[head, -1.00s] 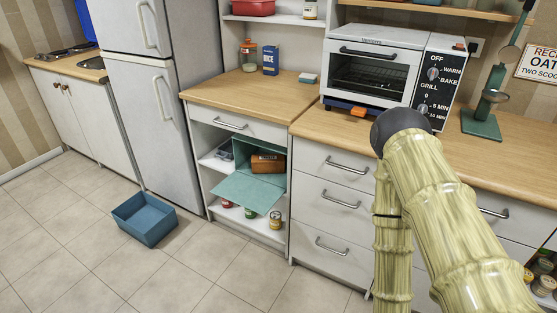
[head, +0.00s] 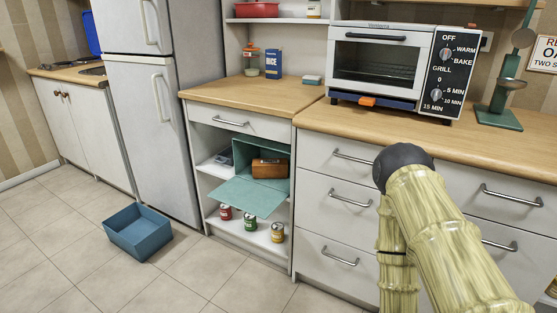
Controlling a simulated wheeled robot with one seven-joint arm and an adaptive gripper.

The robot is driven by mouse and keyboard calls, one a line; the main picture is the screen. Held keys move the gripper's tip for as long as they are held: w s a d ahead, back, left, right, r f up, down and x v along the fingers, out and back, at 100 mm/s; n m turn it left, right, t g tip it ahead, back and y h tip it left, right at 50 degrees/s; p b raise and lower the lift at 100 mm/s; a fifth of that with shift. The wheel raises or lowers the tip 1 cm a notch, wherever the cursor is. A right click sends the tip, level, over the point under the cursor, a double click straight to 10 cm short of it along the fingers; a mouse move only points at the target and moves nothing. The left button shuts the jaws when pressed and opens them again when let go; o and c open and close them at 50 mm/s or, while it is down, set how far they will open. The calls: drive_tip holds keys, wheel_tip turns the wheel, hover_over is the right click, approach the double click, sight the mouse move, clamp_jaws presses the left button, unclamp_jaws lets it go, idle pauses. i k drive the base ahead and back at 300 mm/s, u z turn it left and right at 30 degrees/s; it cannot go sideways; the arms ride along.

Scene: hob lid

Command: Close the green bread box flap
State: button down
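The green bread box (head: 241,153) sits on the upper open shelf of the low cabinet, under its drawer. Its flap (head: 246,196) is open, hanging forward and out past the shelf front, close to level. A brown loaf-like thing (head: 270,168) is inside the box. My bamboo-patterned arm is at the right, in front of the drawers, apart from the flap. My gripper is not in view.
A blue bin (head: 138,232) stands on the floor left of the cabinet. Several cans, such as a green-labelled can (head: 250,221), stand on the shelf below the flap. A toaster oven (head: 376,65) stands on the right counter. The floor before the cabinet is clear.

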sight(260, 201)
drive_tip(key=u, duration=1.75)
drive_tip(key=i, duration=1.4)
drive_tip(key=z, duration=1.6)
